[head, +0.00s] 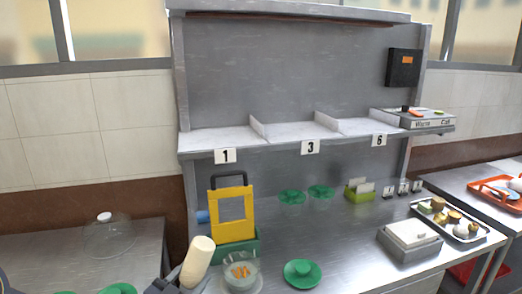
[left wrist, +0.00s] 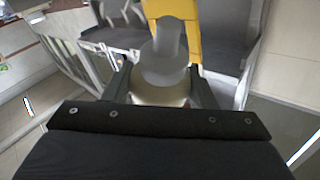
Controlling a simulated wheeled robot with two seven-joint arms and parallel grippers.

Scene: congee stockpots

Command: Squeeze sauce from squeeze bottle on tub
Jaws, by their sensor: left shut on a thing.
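My left gripper (head: 178,280) is shut on a cream squeeze bottle (head: 198,262) near the bottom of the head view. The bottle is tilted, with its broad cream end toward the upper right. In the left wrist view the bottle (left wrist: 163,68) stands between the two fingers (left wrist: 162,90); its tip points away from the wrist. A clear tub (head: 241,274) with orange pieces in it stands on the steel counter just right of the bottle. The bottle appears beside the tub, not clearly over it. My right gripper is in neither view.
A green lid (head: 303,272) lies right of the tub. A yellow frame (head: 232,233) in a green base stands behind it. A grey box (head: 410,240) and a food tray (head: 455,222) are farther right. A clear dome (head: 108,236) is on the left counter.

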